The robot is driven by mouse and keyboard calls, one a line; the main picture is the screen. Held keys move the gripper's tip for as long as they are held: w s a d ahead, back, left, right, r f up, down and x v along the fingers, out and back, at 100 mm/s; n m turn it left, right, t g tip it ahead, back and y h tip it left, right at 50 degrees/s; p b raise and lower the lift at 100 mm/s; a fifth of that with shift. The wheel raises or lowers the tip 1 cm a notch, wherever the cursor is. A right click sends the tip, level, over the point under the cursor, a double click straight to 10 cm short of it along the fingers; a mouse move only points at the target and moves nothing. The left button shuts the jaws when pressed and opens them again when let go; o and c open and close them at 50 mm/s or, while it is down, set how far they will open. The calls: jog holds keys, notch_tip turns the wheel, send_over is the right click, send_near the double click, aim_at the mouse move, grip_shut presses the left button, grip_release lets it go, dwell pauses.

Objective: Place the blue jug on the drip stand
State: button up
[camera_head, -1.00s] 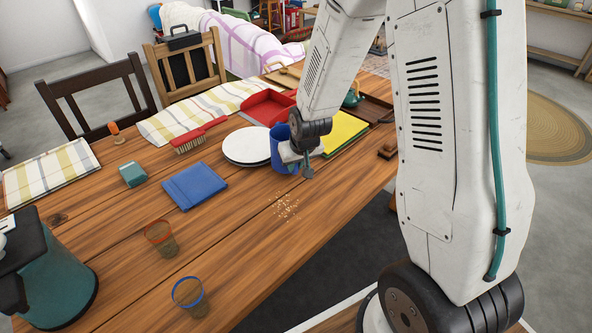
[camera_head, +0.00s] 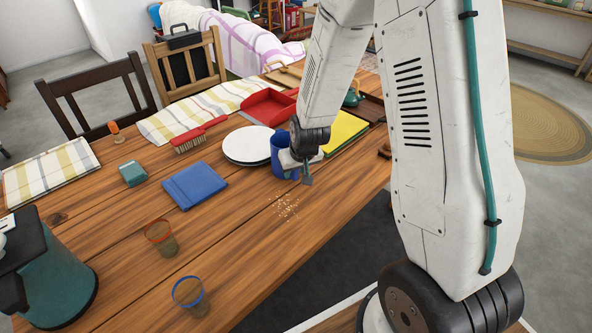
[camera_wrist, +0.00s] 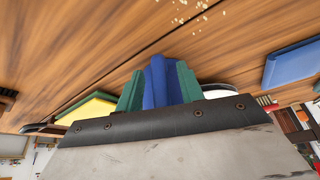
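The blue jug (camera_head: 279,160) is at the near side of the white plates in the head view, partly hidden by my wrist. My gripper (camera_head: 305,172) is at its right side, low over the table. In the wrist view, the green fingers of my gripper (camera_wrist: 158,85) stand on both sides of a narrow blue part of the jug (camera_wrist: 158,82), with no clear gap. I cannot tell whether the jug's base touches the table. I cannot make out the drip stand for certain; a dark wooden tray (camera_head: 372,109) lies behind my arm, partly hidden.
White plates (camera_head: 247,144) stand just left of the jug, a yellow board or book (camera_head: 345,130) to its right. Crumbs (camera_head: 285,207) lie in front; two glasses stand nearer.

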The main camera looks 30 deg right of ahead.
jog(key=s+a+r, duration=0.1)
jog(key=s+r, duration=0.6)
jog(key=r, duration=0.3)
jog(key=s+a+r+g, duration=0.1)
jog(key=s+r, duration=0.6)
jog(key=r, duration=0.4)
jog(key=shift+s+a+r+n, duration=0.15)
jog(key=shift+s+r+n, duration=0.15)
jog(key=shift+s, duration=0.1)
jog(key=shift+o, duration=0.4)
jog(key=s+r+g, duration=0.1)
jog(key=s+r, duration=0.2)
jog(key=s, duration=0.4)
jog(key=s+a+r+g, duration=0.1)
jog(key=s+r, duration=0.2)
jog(key=s, duration=0.5)
jog(key=shift+s+a+r, duration=0.15)
jog(key=shift+s, duration=0.2)
jog(key=shift+c, duration=0.6)
